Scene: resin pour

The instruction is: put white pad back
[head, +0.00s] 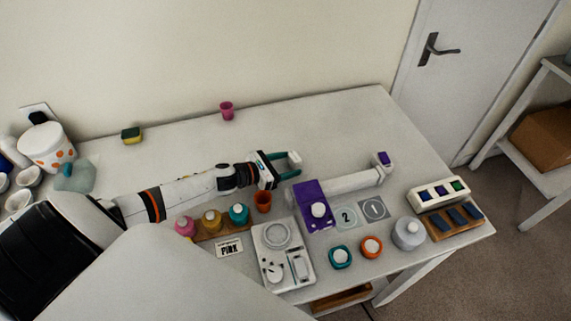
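My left gripper (293,165) reaches in from the left, above the middle of the table. Its two teal fingers stand apart. A small pale piece (294,158) shows at the fingertips; I cannot tell whether it is a held pad or part of a finger. A white holder (424,207) with several small coloured squares stands at the table's right end. A brown rack (456,232) with three dark blue blocks lies in front of it. I cannot single out the white pad for sure. My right gripper is not in view.
Two numbered mats (374,208), a scale (273,257) and a grey round container (408,236) stand nearby. The table's back right is clear.

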